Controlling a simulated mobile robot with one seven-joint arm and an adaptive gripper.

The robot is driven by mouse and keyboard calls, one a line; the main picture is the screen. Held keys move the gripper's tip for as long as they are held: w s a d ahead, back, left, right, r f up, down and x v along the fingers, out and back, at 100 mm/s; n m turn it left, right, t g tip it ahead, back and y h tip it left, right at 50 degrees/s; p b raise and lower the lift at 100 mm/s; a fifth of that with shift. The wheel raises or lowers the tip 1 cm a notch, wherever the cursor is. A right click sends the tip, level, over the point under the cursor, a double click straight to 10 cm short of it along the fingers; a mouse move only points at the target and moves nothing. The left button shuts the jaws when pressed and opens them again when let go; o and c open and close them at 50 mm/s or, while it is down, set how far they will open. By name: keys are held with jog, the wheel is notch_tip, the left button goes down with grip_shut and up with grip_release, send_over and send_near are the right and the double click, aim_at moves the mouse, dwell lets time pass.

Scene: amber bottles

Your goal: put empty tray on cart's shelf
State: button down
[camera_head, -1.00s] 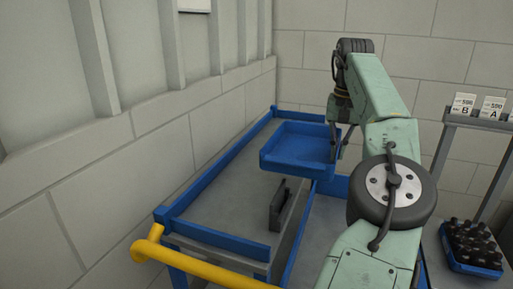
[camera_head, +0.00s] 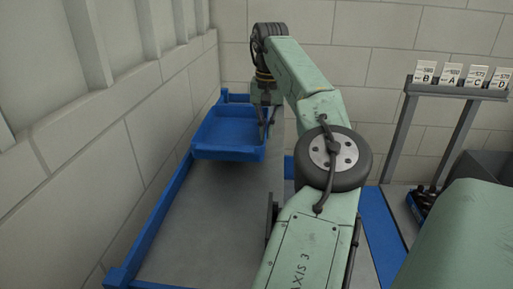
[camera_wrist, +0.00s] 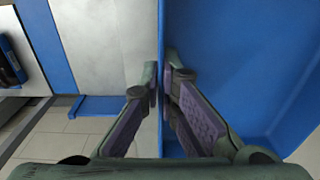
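The empty blue tray (camera_head: 229,134) is over the far end of the cart's grey shelf (camera_head: 210,205), which has a blue frame. My gripper (camera_head: 266,122) is at the tray's right side. In the wrist view the fingers (camera_wrist: 160,85) straddle the tray's wall, one on each side, and are shut on it. The tray's blue inside (camera_wrist: 235,50) fills the right of that view and holds nothing that I see. The tray looks about level. I cannot tell whether its underside touches the shelf. My arm hides part of the cart's right side.
A wall (camera_head: 110,150) runs close along the cart's left side. At the right stands a grey rack (camera_head: 455,90) with letter cards on top. Dark bottles (camera_head: 425,198) show partly below it. The near part of the shelf is clear.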

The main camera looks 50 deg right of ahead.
jog(key=shift+f, duration=2.6)
jog(key=shift+f, duration=0.2)
jog(key=c, duration=1.8)
grip_release()
jog(key=shift+r, duration=0.15)
notch_tip(320, 180, up, 12)
jog(key=shift+s+a+r, duration=0.1)
jog(key=shift+s, duration=0.05)
